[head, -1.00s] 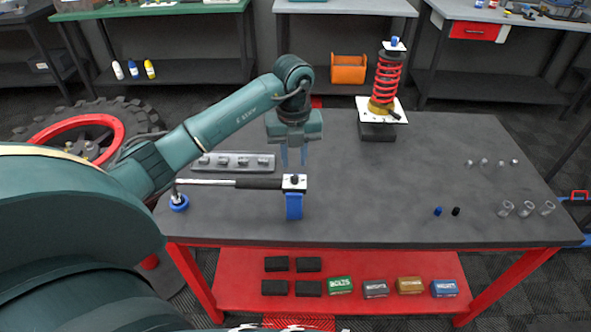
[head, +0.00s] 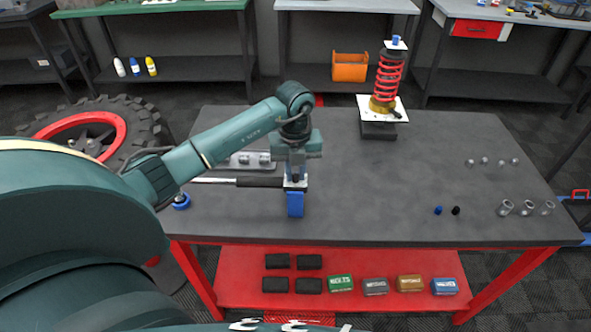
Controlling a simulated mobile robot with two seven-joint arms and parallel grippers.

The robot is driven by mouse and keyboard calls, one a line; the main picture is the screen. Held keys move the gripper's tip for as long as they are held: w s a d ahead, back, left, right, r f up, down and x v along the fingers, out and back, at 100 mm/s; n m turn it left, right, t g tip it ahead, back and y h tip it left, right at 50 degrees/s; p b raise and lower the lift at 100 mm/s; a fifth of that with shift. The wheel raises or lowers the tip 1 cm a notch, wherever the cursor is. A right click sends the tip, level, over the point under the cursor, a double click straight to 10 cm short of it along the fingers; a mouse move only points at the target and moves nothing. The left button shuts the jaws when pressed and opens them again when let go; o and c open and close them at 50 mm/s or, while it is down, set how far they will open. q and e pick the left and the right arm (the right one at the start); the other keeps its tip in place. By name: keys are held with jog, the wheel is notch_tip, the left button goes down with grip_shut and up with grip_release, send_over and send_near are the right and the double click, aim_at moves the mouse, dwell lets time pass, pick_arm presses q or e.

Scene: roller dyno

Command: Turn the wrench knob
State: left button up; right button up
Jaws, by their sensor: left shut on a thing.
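The wrench (head: 258,182) lies level above the dark table, with a silver shaft and black grip. Its right end sits on a blue stand (head: 295,206) with a white top plate; its left end is near a round blue piece (head: 181,201). The wrench knob is at the right end, above the white plate, mostly hidden by the gripper. My left gripper (head: 296,178) points down over that end, its fingers shut on the knob. My right gripper is not in view.
A metal tray (head: 235,166) lies behind the wrench, partly hidden by my left arm. A red coil spring assembly (head: 388,75) stands at the back of the table (head: 390,190). Small caps and clear cylinders (head: 527,208) are at the right. The table's middle is clear.

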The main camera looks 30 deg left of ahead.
pick_arm(q)
jog(key=shift+m, duration=0.3)
grip_shut()
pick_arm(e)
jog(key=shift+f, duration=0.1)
pick_arm(q)
jog(key=shift+m+b, duration=0.45)
jog(key=shift+m, duration=0.15)
jog(key=shift+m+b, duration=0.55)
jog(key=shift+m, duration=0.65)
jog(key=shift+m+b, duration=0.35)
jog(key=shift+m, duration=0.45)
jog(key=shift+m+b, duration=0.4)
jog(key=shift+m, duration=1.1)
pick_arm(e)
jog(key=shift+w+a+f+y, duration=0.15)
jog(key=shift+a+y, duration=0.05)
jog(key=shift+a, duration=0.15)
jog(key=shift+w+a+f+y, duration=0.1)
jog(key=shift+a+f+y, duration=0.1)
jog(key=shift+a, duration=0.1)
pick_arm(q)
jog(key=shift+r, duration=0.1)
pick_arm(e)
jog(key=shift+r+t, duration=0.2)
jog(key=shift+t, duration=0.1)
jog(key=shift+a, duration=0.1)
